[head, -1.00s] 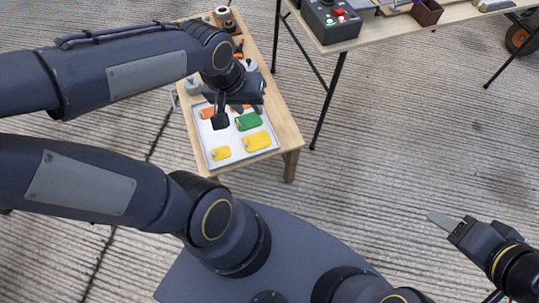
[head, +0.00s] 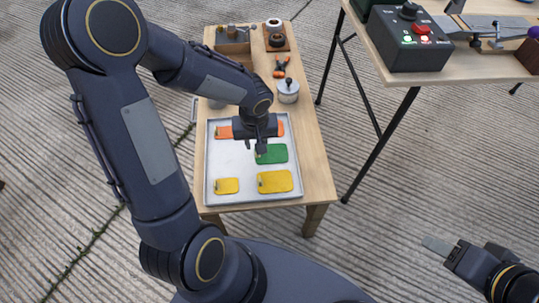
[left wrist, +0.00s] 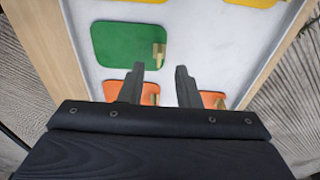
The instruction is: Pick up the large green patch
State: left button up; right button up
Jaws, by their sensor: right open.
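The large green patch (head: 272,154) lies flat in a white tray (head: 213,172) on a small wooden table. It also shows in the left wrist view (left wrist: 120,42), with a brass tab at its right edge. My left gripper (head: 261,148) is over the tray at the left end of the patch. In the left wrist view its two fingers (left wrist: 161,74) are apart, with nothing between them, and the brass tab lies just beyond the fingertips. My right gripper (head: 438,247) is open and empty over the concrete floor, away from the tables.
Yellow patches, one small (head: 227,186) and one large (head: 275,181), lie nearer in the tray. Orange patches (head: 223,132) lie behind, partly hidden by my gripper. A lidded metal pot (head: 288,92) and pliers (head: 281,68) stand behind the tray. A control box (head: 408,45) sits on another table.

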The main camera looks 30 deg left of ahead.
aim_at(271, 151)
pick_arm(q)
jog(key=f, duration=0.2)
jog(key=f+b, duration=0.1)
jog(key=f, duration=0.1)
jog(key=shift+w, duration=0.2)
jog(key=shift+r, duration=0.15)
grip_shut()
jog(key=shift+r, duration=0.1)
